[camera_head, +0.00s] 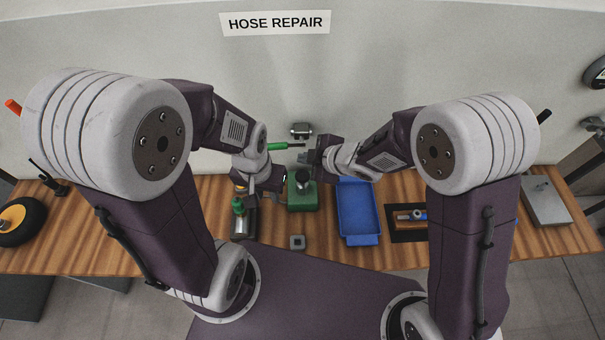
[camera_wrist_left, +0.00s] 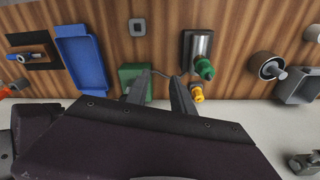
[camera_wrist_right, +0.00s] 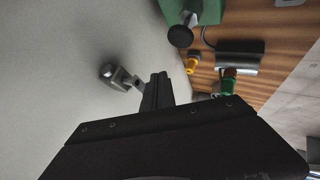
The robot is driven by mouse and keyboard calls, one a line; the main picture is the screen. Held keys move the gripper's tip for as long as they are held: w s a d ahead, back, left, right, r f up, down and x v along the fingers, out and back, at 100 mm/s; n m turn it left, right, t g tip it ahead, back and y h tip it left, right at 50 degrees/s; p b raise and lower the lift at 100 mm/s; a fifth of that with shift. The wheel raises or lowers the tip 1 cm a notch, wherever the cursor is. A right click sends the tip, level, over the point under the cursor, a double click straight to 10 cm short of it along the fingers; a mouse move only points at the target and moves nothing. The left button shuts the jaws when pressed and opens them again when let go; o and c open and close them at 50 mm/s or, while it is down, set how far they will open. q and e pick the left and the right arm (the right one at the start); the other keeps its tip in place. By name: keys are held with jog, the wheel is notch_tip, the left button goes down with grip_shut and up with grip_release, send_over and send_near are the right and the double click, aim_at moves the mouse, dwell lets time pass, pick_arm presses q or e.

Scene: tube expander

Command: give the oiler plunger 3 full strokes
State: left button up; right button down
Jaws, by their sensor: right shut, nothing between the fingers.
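A green block-like base (camera_head: 302,198) stands mid-bench, with a dark cylinder (camera_head: 303,178) upright on it. In the right wrist view the base (camera_wrist_right: 208,12) carries a round black knob (camera_wrist_right: 180,37), which looks like the plunger top. My left gripper (camera_wrist_left: 160,78) is open and empty; its fingers point between the green base (camera_wrist_left: 130,73) and a metal cylinder with a green cap (camera_wrist_left: 203,68). One finger partly overlaps the base in that view. My right gripper (camera_wrist_right: 158,77) is shut and empty, above the base and apart from the knob.
A blue tray (camera_head: 357,210) lies right of the base, a small grey square block (camera_head: 297,242) in front. A yellow-orange fitting (camera_wrist_right: 192,64) is near the metal cylinder. A grey fixture (camera_head: 301,130) is behind, near the wall. A dark tray (camera_head: 405,235) lies further right.

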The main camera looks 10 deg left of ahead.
pick_arm(q)
grip_shut()
dwell(1.5)
